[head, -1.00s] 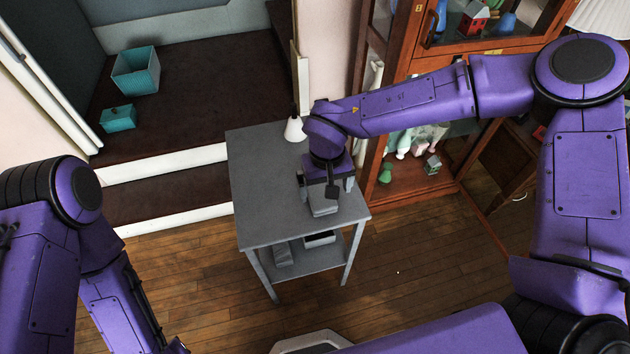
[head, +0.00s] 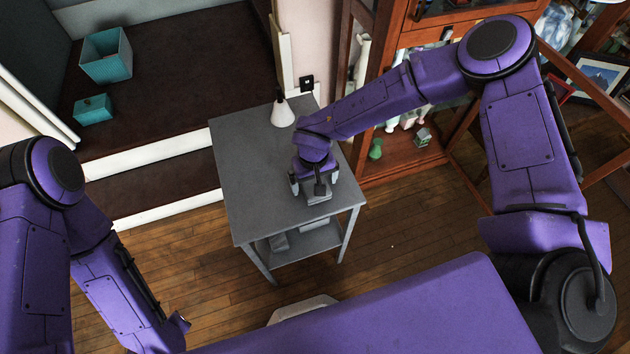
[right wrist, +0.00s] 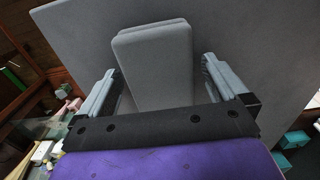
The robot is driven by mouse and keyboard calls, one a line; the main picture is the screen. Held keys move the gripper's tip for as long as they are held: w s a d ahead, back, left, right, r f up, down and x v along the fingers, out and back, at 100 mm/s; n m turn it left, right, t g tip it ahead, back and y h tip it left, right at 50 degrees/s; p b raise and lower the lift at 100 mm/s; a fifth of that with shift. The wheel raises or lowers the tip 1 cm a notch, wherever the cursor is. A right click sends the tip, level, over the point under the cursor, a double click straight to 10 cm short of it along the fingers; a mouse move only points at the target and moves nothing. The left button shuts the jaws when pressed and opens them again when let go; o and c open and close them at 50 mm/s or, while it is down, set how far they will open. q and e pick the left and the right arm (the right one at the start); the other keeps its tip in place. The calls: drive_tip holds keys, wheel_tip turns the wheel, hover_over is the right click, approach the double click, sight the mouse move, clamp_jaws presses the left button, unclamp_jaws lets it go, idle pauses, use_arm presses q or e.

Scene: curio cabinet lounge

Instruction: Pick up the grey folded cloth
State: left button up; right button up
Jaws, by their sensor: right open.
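The grey folded cloth (right wrist: 152,65) lies on top of the small grey table (head: 240,150). In the head view the cloth (head: 318,194) shows only partly, beneath my right gripper (head: 314,184). In the right wrist view my right gripper (right wrist: 168,80) is open, with one finger on each side of the cloth and a visible gap on the right.
A white cone-shaped object (head: 282,110) stands at the table's back edge. The table's lower shelf (head: 305,240) holds grey items. A wooden cabinet (head: 405,160) stands close on the right. Teal boxes (head: 107,55) sit on the dark raised floor at left.

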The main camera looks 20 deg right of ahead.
sight(313, 181)
drive_tip(key=c, duration=1)
drive_tip(key=shift+r, duration=0.25)
wheel_tip(313, 181, up, 3)
drive_tip(key=shift+w+f+b, duration=0.1)
drive_tip(key=shift+f+b, duration=0.1)
drive_tip(key=shift+b, duration=0.35)
drive_tip(key=s+r, duration=0.2)
drive_tip(key=s+a+r, duration=0.1)
drive_tip(key=s+r, duration=0.1)
drive_tip(key=shift+r, duration=0.3)
drive_tip(key=s+r, duration=0.1)
drive_tip(key=s, duration=0.2)
drive_tip(key=s+a+r, duration=0.1)
drive_tip(key=s+r, duration=0.1)
drive_tip(key=s, duration=0.1)
drive_tip(key=s+a+r+b, duration=0.1)
drive_tip(key=s+r, duration=0.1)
drive_tip(key=s, duration=0.2)
drive_tip(key=shift+a+r, duration=0.1)
drive_tip(key=shift+a, duration=0.05)
drive_tip(key=o, duration=0.4)
drive_tip(key=shift+w, duration=0.1)
drive_tip(key=c, duration=0.8)
